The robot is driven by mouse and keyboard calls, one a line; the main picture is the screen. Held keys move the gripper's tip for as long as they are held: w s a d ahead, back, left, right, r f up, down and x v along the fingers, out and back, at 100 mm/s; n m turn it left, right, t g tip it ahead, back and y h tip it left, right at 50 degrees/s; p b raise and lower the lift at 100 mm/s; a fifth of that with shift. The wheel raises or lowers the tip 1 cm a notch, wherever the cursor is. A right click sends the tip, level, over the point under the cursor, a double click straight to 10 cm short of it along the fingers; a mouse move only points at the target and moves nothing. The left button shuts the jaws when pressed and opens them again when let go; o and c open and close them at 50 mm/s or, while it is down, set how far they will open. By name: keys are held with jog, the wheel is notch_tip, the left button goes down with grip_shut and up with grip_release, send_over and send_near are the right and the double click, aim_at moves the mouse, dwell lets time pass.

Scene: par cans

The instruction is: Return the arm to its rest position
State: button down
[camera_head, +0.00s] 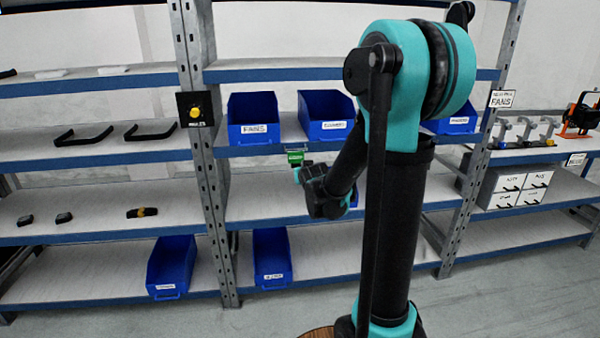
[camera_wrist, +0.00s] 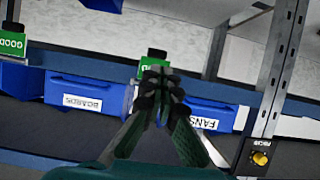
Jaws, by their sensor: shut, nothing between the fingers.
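My gripper (camera_wrist: 158,82) is in the middle of the wrist view, its fingers drawn together at the tips with nothing between them. In the head view, my raised arm (camera_head: 395,190) stands right of centre and folds down toward the shelves; the fingers cannot be made out clearly there. In the wrist view, the gripper is in front of the shelf edge, between a blue bin labelled boards (camera_wrist: 75,95) and one labelled fans (camera_wrist: 212,115). Contact with either bin cannot be judged.
A black box with a yellow button (camera_head: 195,110) is on the left post. Low bins (camera_head: 170,265) are at lower left. Bare floor (camera_head: 275,320) lies in front.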

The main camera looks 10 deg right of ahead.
jog(key=s+d+f+g, duration=0.1)
jog(key=s+f+g, duration=0.2)
jog(key=s, duration=0.8)
jog(key=s+d+f+g, duration=0.1)
jog(key=s+f+g, duration=0.2)
jog(key=s+f, duration=0.3)
jog(key=s+d+f+g, duration=0.1)
jog(key=s+f+g, duration=0.2)
jog(key=s, duration=1.3)
jog(key=shift+s+d+f, duration=0.3)
jog(key=shift+s+f, duration=0.1)
jog(key=shift+f, duration=0.4)
jog(key=c, duration=2.3)
grip_release()
